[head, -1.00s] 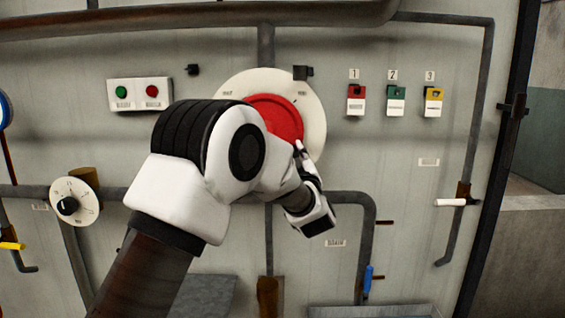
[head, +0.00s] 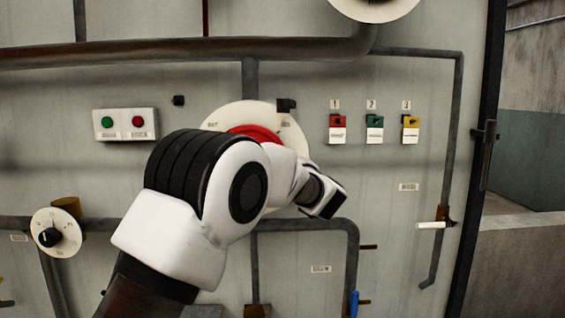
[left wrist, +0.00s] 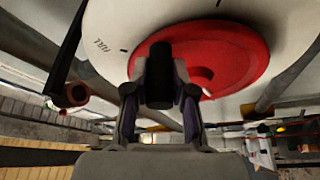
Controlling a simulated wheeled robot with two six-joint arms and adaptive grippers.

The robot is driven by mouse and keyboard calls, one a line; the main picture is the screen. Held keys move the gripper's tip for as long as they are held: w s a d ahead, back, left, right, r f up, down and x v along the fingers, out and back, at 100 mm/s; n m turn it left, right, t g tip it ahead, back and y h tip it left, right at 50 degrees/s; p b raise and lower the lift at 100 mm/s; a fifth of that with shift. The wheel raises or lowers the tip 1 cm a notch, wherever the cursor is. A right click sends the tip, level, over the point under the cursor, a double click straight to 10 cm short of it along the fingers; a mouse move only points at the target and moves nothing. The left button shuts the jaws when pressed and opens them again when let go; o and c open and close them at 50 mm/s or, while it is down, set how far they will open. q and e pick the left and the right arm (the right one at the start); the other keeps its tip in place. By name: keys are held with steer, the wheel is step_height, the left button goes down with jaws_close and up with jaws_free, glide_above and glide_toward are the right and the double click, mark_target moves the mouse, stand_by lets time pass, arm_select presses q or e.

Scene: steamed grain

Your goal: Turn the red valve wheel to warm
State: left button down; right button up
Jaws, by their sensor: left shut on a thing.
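The red valve wheel (head: 254,132) sits on a round cream dial plate (head: 231,113) on the grey panel. My left arm covers most of it in the head view. The wheel also shows in the left wrist view (left wrist: 232,52), with a small white mark near its lower edge. My left gripper (left wrist: 160,80) is shut at the wheel's near edge, and its fingertips overlap the red rim there. In the head view the fingers are hidden behind my wrist. My right gripper is not in view.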

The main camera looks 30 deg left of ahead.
arm_select(q)
steer(key=shift+r, duration=0.35)
steer(key=c, duration=1)
jaws_free()
steer(key=shift+f, duration=0.1)
steer(key=v, duration=1.2)
